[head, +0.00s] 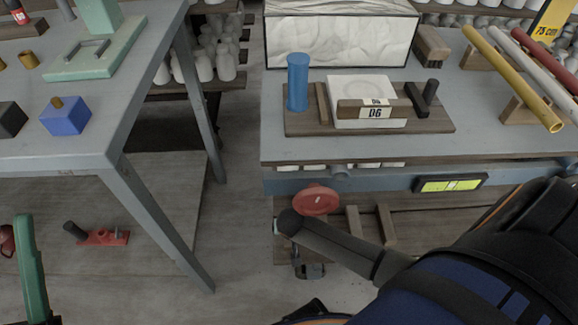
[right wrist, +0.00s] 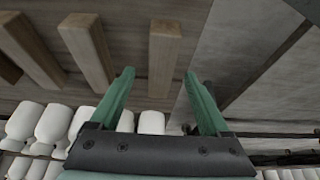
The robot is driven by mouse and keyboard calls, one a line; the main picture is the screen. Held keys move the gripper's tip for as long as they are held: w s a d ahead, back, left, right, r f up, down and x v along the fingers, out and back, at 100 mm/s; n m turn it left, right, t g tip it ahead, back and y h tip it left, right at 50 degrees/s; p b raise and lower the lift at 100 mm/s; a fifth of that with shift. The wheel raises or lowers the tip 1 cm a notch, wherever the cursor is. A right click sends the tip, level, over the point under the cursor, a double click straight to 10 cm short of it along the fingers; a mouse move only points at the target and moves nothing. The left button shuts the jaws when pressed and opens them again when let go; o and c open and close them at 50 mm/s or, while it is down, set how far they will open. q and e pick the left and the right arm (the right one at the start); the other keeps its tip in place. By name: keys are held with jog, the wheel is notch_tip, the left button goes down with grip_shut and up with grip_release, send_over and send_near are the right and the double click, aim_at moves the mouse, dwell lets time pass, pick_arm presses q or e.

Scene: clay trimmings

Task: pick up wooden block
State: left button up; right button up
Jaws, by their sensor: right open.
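Several pale wooden blocks show in the right wrist view: one (right wrist: 163,55) in the gap between my fingers, another (right wrist: 88,50) to its left and more at the far left. Which one the task names I cannot tell. My right gripper (right wrist: 160,75) is open, with green fingers on either side of the middle block; whether they touch it is unclear. In the head view two wooden pieces (head: 353,221) stand on the shelf under the right bench; my right gripper cannot be made out there. My left gripper (head: 30,265) shows only one green finger at the lower left edge.
The right bench (head: 470,146) overhangs the lower shelf, with a red disc (head: 316,200) below its edge. White vessels (right wrist: 50,128) crowd the lower left of the wrist view. A red tool (head: 103,238) lies under the left table (head: 85,162).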

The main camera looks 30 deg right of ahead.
jog(key=b+x, duration=0.1)
jog(key=x, duration=0.2)
jog(key=shift+s+a+f, duration=0.1)
jog(key=shift+f, duration=0.05)
jog(key=shift+w+f+b, duration=0.2)
jog(key=shift+f+b, duration=0.2)
jog(key=shift+b, duration=0.1)
pick_arm(q)
notch_tip(320, 180, down, 3)
jog(key=shift+w+d+r+n, duration=0.1)
jog(key=shift+n, duration=0.2)
pick_arm(e)
jog(key=shift+c, duration=0.2)
grip_shut()
